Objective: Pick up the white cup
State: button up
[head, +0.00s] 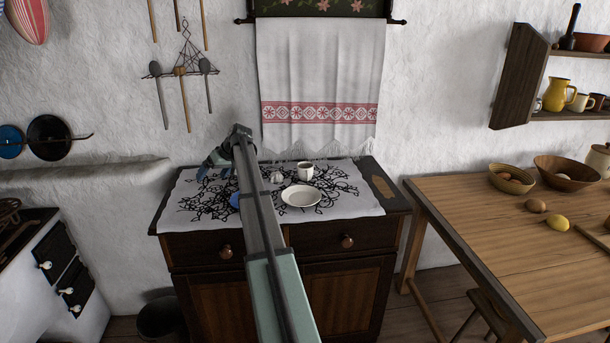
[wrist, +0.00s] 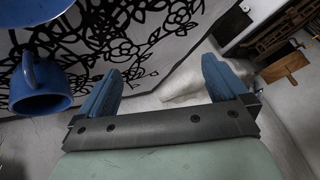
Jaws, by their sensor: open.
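The white cup (head: 306,173) stands upright on the patterned cloth on the cabinet, near the wall, with something dark inside. It does not show in the wrist view. My gripper (head: 207,172) is left of the cup, over the left part of the cloth, apart from it and partly hidden by my arm. In the wrist view my gripper (wrist: 163,68) has its two blue fingers spread with nothing between them. A blue cup (wrist: 42,88) shows at the left of that view, outside the fingers.
A white plate (head: 301,196) lies in front of the white cup, and a small whitish object (head: 277,178) sits left of it. Part of a blue item (head: 234,200) shows beside my arm. A wooden table (head: 480,225) with bowls stands right. A towel (head: 320,80) hangs behind.

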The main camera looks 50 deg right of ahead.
jog(key=s+d+r+m+g+h, duration=0.1)
jog(key=s+d+r+m+h, duration=0.1)
jog(key=s+d, duration=0.5)
jog(key=s+d+r+m+g+h, duration=0.1)
jog(key=s+d+r+m, duration=0.15)
jog(key=d, duration=0.85)
jog(key=m+g+h, duration=0.2)
jog(key=h, duration=0.1)
send_near(306, 166)
jog(key=shift+m, duration=0.25)
jog(key=shift+w+f, duration=0.15)
jog(key=shift+f, duration=1.75)
jog(key=shift+w+f, duration=0.2)
jog(key=shift+f, duration=1.75)
jog(key=c, duration=1.2)
